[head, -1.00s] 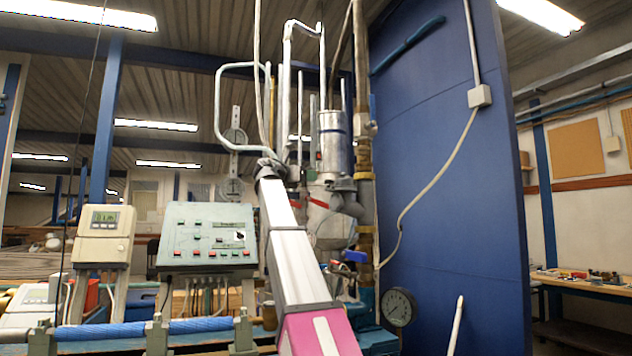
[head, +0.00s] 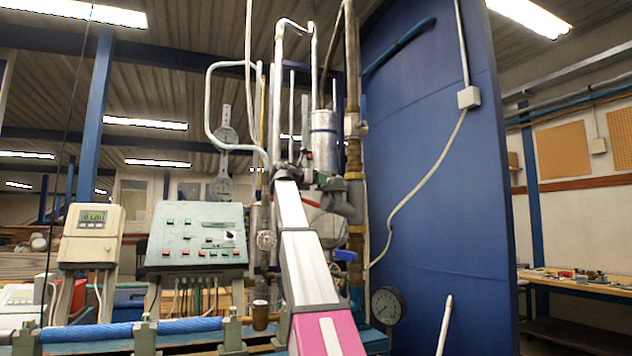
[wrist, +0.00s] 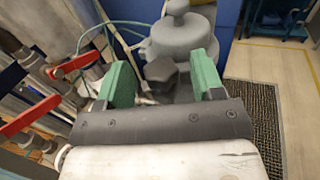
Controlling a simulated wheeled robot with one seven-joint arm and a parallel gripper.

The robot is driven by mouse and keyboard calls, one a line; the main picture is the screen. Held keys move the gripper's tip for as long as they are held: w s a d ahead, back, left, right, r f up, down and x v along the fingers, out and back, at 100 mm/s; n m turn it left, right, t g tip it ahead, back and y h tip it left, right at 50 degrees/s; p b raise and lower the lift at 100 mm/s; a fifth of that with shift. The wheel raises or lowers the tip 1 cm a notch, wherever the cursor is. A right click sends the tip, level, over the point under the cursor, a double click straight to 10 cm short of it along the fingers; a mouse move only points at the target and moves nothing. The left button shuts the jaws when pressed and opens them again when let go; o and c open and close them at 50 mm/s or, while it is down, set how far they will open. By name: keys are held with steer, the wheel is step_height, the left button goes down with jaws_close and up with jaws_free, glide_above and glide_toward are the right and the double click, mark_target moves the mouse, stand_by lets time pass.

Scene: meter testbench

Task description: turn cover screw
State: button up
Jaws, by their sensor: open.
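My gripper (wrist: 163,75) shows in the wrist view with its two green fingers apart and nothing clearly held between them. Beyond the gap is a dark grey lobed knob (wrist: 164,72), which may be the cover screw; I cannot tell for sure. I cannot tell whether the fingers are beside it or short of it. Behind it stands a grey rounded housing (wrist: 180,42) with a knob on top. In the head view my gripper is small and dark at the arm's far end (head: 287,171), in front of the pipework, and its fingers are not clear.
Red-handled valves (wrist: 28,117) and pipes crowd the left of the wrist view. In the head view, a control box (head: 197,236) and a meter box (head: 92,235) stand left. A blue panel (head: 440,200) and a pressure gauge (head: 387,306) are right.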

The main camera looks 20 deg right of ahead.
steer(key=c, duration=0.9)
steer(key=shift+w+g, duration=0.1)
steer(key=shift+g, duration=0.2)
steer(key=shift+w+m+g+y, duration=0.2)
steer(key=shift+m+g, duration=1.55)
steer(key=shift+g, duration=0.8)
steer(key=shift+w+m+g+y, duration=0.1)
steer(key=shift+w+m+g, duration=0.15)
steer(key=shift+m+g, duration=1.85)
steer(key=shift+w+m+g+y, duration=0.15)
steer(key=shift+m+g, duration=1.2)
steer(key=shift+g, duration=1.6)
